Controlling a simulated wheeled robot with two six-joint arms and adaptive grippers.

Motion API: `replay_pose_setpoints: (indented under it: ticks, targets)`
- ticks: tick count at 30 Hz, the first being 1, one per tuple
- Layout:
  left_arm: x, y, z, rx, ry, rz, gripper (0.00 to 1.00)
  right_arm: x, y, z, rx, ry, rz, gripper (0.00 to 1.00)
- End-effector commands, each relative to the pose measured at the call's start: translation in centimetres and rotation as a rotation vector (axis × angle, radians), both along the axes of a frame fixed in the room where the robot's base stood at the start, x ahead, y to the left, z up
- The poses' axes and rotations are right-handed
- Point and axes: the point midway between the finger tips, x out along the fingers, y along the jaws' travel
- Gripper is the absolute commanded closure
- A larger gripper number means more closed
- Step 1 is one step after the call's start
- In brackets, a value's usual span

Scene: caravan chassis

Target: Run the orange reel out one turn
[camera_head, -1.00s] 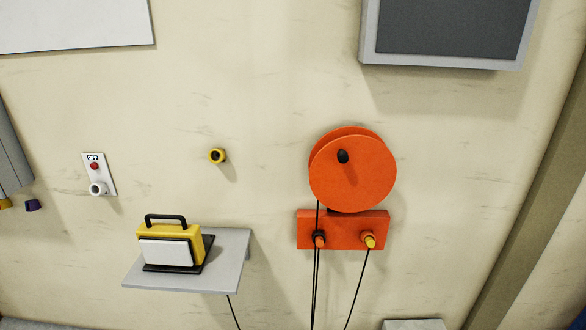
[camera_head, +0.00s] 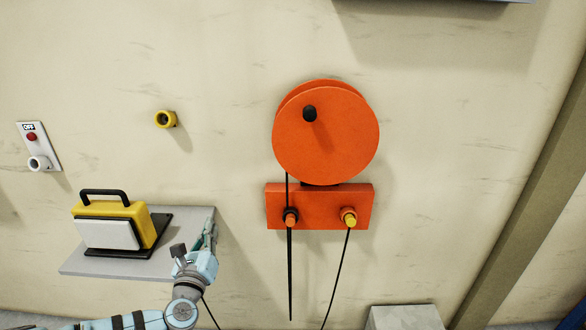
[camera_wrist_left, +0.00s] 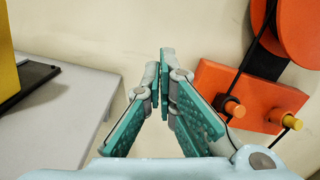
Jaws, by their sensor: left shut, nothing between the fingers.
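The orange reel (camera_head: 335,140) is a round drum on the wall with a black knob (camera_head: 310,114) on its face, at the upper left. Below it is an orange block (camera_head: 322,192) with an orange-tipped plug (camera_head: 291,218) and a yellow plug (camera_head: 349,217). A black cable runs down from the reel's left side. My left gripper (camera_head: 210,232) is shut and empty, below and left of the reel, in front of the grey shelf. In the left wrist view its fingers (camera_wrist_left: 165,90) meet, and the reel's edge (camera_wrist_left: 301,28) shows at upper right. My right gripper is not in view.
A yellow lamp with a black handle (camera_head: 142,219) stands on the grey shelf (camera_head: 85,266). A yellow wall socket (camera_head: 165,119) and an OFF switch plate (camera_head: 38,146) are to the left. A grey box (camera_head: 405,317) is at lower right. The wall around the reel is clear.

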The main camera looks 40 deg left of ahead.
Motion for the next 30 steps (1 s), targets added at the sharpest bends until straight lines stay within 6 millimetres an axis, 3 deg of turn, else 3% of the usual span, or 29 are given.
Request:
replay_pose_setpoints:
  ticks: [1,3,6,9,17,20,25,30]
  targets:
    - [2.5,-0.8,4.1,0.267,0.025,-0.067,1.0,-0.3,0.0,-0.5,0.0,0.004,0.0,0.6]
    - [5.3,-3.1,9.2,0.649,0.055,-0.133,1.0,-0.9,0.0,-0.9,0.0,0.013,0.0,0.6]
    - [7.8,-6.8,13.5,1.077,0.074,-0.178,1.0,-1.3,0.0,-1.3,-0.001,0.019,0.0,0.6]
    - [8.8,-8.8,15.1,1.273,0.072,-0.188,1.0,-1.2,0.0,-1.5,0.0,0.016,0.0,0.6]
    - [11.8,-9.0,17.2,1.289,0.061,-0.178,1.0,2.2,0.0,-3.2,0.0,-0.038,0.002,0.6]
    - [13.7,-9.0,18.5,1.285,0.061,-0.178,1.0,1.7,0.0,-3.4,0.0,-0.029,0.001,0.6]
    - [17.0,-9.0,20.3,1.283,0.061,-0.183,1.0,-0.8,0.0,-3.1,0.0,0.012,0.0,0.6]
    - [18.3,-10.7,22.7,1.284,0.064,-0.19,1.0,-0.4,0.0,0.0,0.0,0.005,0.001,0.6]
